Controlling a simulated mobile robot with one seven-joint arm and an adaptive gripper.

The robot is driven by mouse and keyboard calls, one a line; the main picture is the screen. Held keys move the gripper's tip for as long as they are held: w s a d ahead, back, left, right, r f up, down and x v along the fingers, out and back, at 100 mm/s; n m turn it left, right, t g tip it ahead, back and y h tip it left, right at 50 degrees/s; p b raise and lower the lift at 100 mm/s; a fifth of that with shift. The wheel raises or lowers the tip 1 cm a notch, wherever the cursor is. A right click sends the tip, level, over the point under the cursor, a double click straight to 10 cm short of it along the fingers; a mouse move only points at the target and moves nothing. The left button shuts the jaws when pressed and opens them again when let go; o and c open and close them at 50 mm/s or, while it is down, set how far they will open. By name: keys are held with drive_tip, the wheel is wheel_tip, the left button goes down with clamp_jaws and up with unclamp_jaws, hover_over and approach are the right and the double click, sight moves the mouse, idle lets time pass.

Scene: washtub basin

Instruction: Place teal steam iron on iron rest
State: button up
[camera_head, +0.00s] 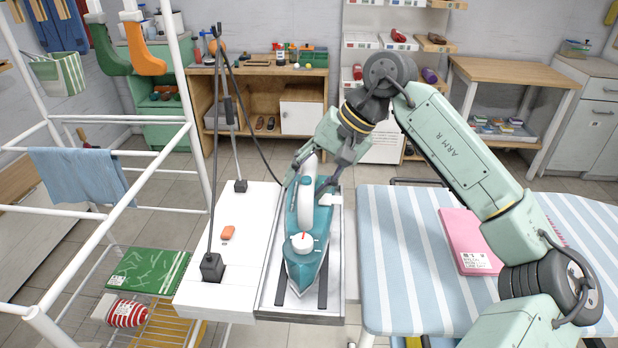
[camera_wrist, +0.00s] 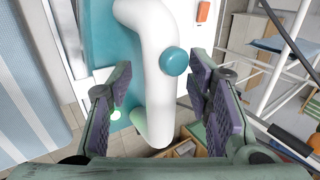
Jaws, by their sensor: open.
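The teal steam iron (camera_head: 305,262) lies on the iron rest (camera_head: 272,291), a metal tray with dark strips at the right of a white board. Its white handle (camera_head: 308,196) and white dial show from above. My gripper (camera_head: 318,190) is at the rear of the iron, around the handle. In the wrist view the handle (camera_wrist: 158,85) with its teal button runs between the open purple-padded fingers (camera_wrist: 160,108). Gaps show on both sides of the handle. Part of the iron's rear is hidden by my gripper in the head view.
A white drying rack (camera_head: 150,165) stands at the left.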

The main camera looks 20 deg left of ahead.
drive_tip(key=shift+f, duration=0.1)
drive_tip(key=v, duration=1.2)
